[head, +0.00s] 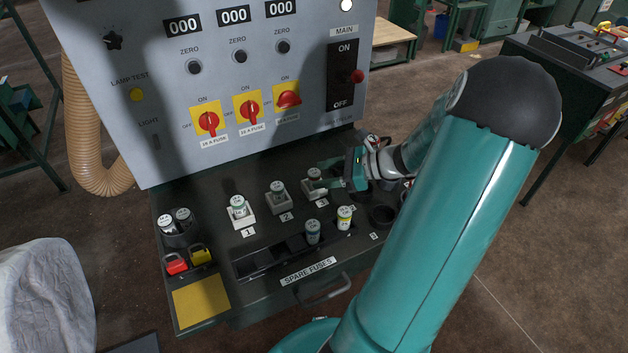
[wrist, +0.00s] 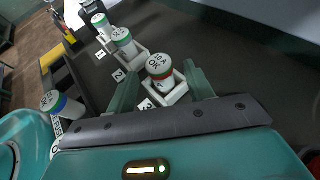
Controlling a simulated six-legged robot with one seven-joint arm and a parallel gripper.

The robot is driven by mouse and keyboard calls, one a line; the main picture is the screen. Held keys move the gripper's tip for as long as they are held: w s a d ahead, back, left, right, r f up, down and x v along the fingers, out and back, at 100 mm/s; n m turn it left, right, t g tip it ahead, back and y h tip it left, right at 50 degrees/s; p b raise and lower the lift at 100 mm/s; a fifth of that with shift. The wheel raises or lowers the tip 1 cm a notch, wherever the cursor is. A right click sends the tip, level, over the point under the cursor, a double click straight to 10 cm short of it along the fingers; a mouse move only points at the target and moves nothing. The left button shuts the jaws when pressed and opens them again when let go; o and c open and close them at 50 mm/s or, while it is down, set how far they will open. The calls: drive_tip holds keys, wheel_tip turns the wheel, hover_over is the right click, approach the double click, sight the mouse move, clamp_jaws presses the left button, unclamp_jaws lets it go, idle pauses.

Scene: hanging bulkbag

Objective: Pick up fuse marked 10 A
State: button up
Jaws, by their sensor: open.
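A white fuse (wrist: 159,66) marked "10 A OK", with a red band, stands upright in the square white holder numbered 3 (wrist: 181,92). In the head view this fuse (head: 314,174) is the rightmost of the row of three. My gripper (head: 328,175) is open, with its fingers at the fuse. In the wrist view one finger is on each side of the fuse, and I cannot tell whether either touches it. Fuses also stand in holder 1 (head: 238,205) and holder 2 (head: 278,193); their markings are too small to read for sure.
A spare-fuses rack (head: 270,262) at the front holds a blue-banded fuse (head: 313,232) and a yellow-banded fuse (head: 345,218). At left are a cup with two fuses (head: 175,219), a red padlock (head: 176,264) and a yellow padlock (head: 201,256). The switch panel (head: 165,110) rises behind.

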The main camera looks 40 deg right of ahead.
drive_tip(key=x, duration=0.5)
drive_tip(key=shift+a, duration=0.1)
drive_tip(key=c, duration=1.1)
